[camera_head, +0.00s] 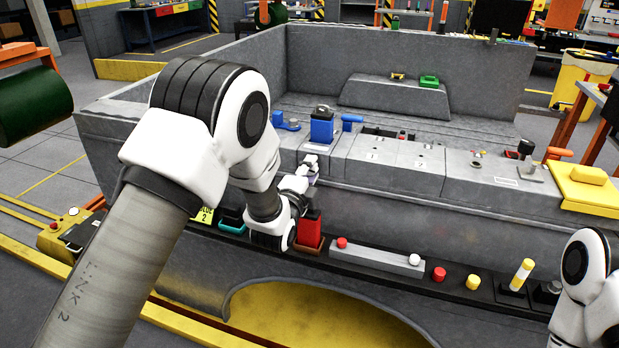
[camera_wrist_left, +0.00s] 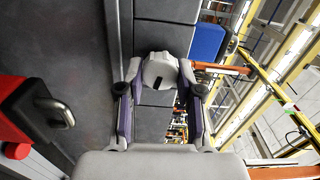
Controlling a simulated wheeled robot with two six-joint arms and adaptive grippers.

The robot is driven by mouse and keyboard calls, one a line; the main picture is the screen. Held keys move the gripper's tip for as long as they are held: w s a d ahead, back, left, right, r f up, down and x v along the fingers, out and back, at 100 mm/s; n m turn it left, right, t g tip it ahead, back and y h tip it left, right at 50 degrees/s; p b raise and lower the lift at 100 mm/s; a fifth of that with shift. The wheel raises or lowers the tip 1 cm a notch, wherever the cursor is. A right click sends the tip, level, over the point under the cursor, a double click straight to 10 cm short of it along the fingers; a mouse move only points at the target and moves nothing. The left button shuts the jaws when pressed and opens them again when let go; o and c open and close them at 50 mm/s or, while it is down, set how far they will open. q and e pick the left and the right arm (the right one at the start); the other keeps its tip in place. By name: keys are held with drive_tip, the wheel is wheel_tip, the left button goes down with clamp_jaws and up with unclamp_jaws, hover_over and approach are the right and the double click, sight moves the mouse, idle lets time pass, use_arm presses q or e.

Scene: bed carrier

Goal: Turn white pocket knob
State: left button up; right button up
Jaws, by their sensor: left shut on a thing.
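A white knob (camera_wrist_left: 160,70) with a dark slot sits between the two fingers of my left gripper (camera_wrist_left: 160,93) in the left wrist view. The fingers are closed on its sides. In the head view my left gripper (camera_head: 309,167) is at the front edge of the grey bed's upper ledge, by the blue block. There the gripper largely hides the knob. My right gripper is out of view; only part of the right arm shows at the lower right.
A blue block (camera_head: 321,126) stands just behind the gripper. A red block (camera_head: 309,229) is below it on the front rail. A grey bar (camera_head: 375,256) carries a red knob and another white knob (camera_head: 415,260). A yellow box (camera_head: 584,188) sits at the right end.

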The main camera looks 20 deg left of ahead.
use_arm(q)
drive_tip(key=shift+f+m+b, duration=0.15)
drive_tip(key=shift+m+b, duration=0.4)
drive_tip(key=shift+m, duration=0.55)
drive_tip(key=o, duration=1.2)
drive_tip(key=shift+c, duration=0.2)
drive_tip(key=s, duration=1.2)
drive_tip(key=shift+a, duration=0.15)
